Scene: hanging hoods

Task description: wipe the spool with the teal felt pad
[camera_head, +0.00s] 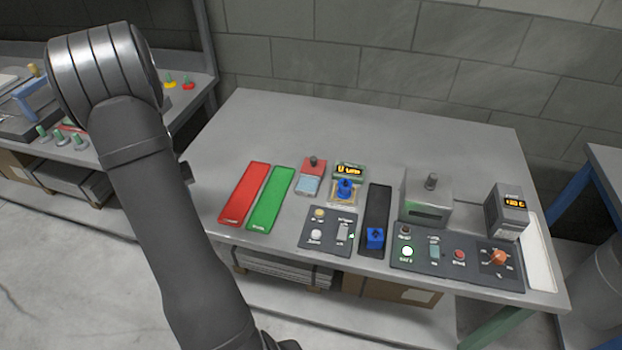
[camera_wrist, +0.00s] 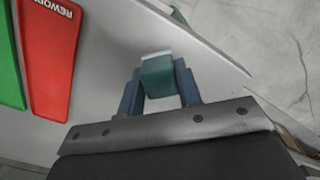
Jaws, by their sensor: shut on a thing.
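My gripper (camera_wrist: 158,80) shows in the wrist view with its two blue-grey fingers shut on a teal pad (camera_wrist: 158,76) that has a pale edge at its far end. The pad appears near the table's edge, to the right of the red strip in that view; I cannot tell its height. In the head view my arm hides the gripper and pad. A blue spool-like piece (camera_head: 345,189) stands upright on a small beige base below a yellow-lit display, near the table's middle. The gripper is apart from it, off to the left.
A red strip (camera_head: 245,193) and a green strip (camera_head: 270,198) lie between my arm and the spool. Button panels (camera_head: 328,230), a dark track with a blue block (camera_head: 375,238), and a grey box (camera_head: 427,200) stand nearby. The back of the table (camera_head: 330,125) is clear.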

